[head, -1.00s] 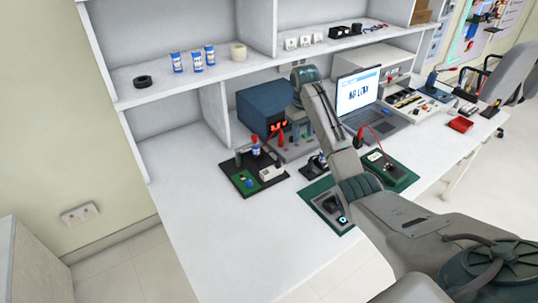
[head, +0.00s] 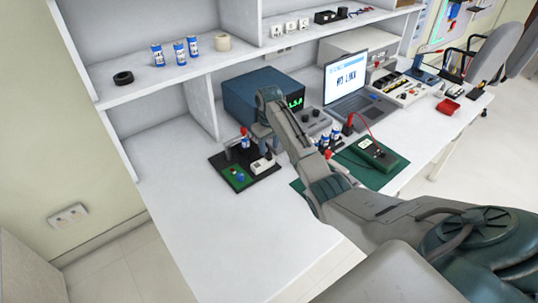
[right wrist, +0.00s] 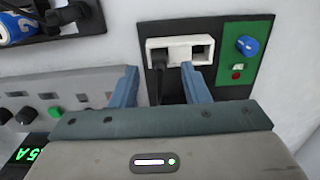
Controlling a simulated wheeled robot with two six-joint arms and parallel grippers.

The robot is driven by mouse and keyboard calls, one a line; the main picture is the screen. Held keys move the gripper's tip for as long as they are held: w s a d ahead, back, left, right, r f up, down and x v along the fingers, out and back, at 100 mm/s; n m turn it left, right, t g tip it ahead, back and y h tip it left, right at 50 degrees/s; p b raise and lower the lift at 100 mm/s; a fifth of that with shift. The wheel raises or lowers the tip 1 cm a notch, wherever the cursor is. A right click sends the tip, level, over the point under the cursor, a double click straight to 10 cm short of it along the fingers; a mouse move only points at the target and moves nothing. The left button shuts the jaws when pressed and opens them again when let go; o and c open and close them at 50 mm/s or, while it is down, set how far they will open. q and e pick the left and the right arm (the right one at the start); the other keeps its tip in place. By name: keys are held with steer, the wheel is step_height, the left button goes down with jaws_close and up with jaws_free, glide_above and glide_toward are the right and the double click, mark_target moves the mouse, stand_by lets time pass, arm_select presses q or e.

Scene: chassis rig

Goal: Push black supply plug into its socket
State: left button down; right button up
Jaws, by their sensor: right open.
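The white socket block (right wrist: 180,50) sits on the black board (right wrist: 215,90) in the right wrist view, with a dark opening at its right end. The black supply plug (right wrist: 158,63) stands at the block's left end, with dark cable below it; I cannot tell how deep it sits. My right gripper (right wrist: 162,78) is open, its two blue fingers apart on either side of the plug. In the head view the right gripper (head: 263,143) is over the board, just behind the white socket block (head: 262,164). My left gripper is not in view.
A blue knob (right wrist: 247,45) stands on the board's green panel. A blue instrument box (head: 250,100) stands behind the board, and a grey unit with buttons (right wrist: 60,95) is close by. A laptop (head: 352,90) and green mat (head: 388,170) lie right. The front left tabletop is clear.

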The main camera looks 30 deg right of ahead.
steer(key=shift+w+f, duration=0.1)
steer(key=shift+f, duration=0.65)
jaws_close()
steer(key=shift+r, duration=0.1)
